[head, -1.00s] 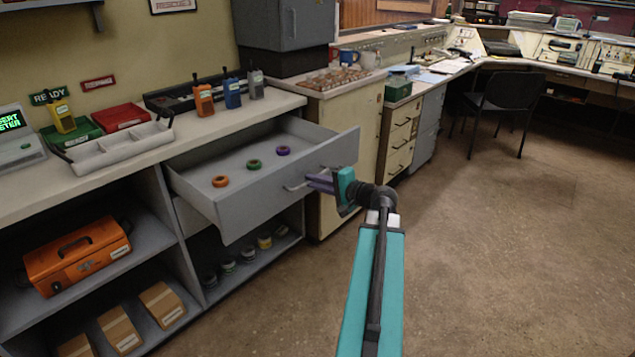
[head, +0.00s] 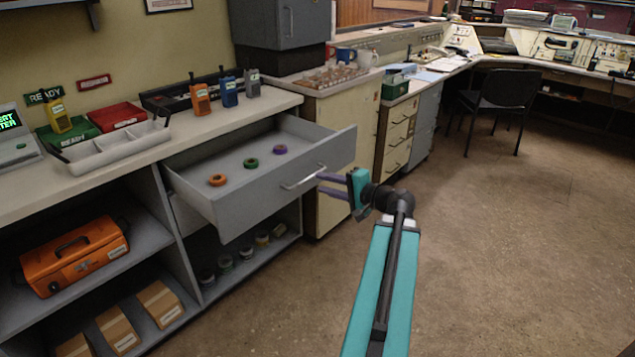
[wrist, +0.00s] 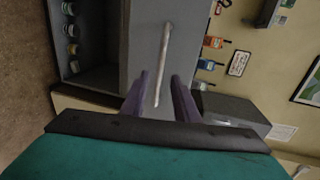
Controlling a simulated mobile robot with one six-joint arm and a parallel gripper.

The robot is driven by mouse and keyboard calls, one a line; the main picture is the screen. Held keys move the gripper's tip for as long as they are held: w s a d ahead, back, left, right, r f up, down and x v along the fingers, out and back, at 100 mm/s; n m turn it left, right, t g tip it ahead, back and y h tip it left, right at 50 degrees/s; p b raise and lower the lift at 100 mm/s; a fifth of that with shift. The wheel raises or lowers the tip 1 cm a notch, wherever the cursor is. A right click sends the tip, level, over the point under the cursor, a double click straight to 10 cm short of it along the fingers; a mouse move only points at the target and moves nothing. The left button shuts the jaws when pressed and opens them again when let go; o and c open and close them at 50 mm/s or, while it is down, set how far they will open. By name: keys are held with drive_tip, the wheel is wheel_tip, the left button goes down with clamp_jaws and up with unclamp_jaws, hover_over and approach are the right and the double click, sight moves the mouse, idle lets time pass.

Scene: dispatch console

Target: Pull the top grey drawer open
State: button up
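The top grey drawer (head: 262,193) stands pulled well out under the counter in the head view. Three rings lie inside it: orange (head: 217,180), green (head: 250,163) and purple (head: 279,149). Its bar handle (head: 303,178) is bare on the front, and it also shows in the wrist view (wrist: 163,65). My gripper (head: 322,184) is just right of the handle, off the drawer front. In the wrist view its two purple fingers (wrist: 157,95) are apart, with the handle ahead of them and nothing held.
The counter (head: 95,185) above carries a grey tray (head: 115,150) and several radios. Open shelves below hold an orange case (head: 75,257) and boxes. A cream cabinet (head: 345,150) stands behind my gripper. The floor (head: 500,240) to the right is clear.

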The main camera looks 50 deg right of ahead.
drive_tip(key=b+v, duration=0.8)
drive_tip(key=b, duration=0.3)
idle(0.7)
drive_tip(key=shift+s, duration=0.1)
idle(0.3)
drive_tip(key=shift+f, duration=0.1)
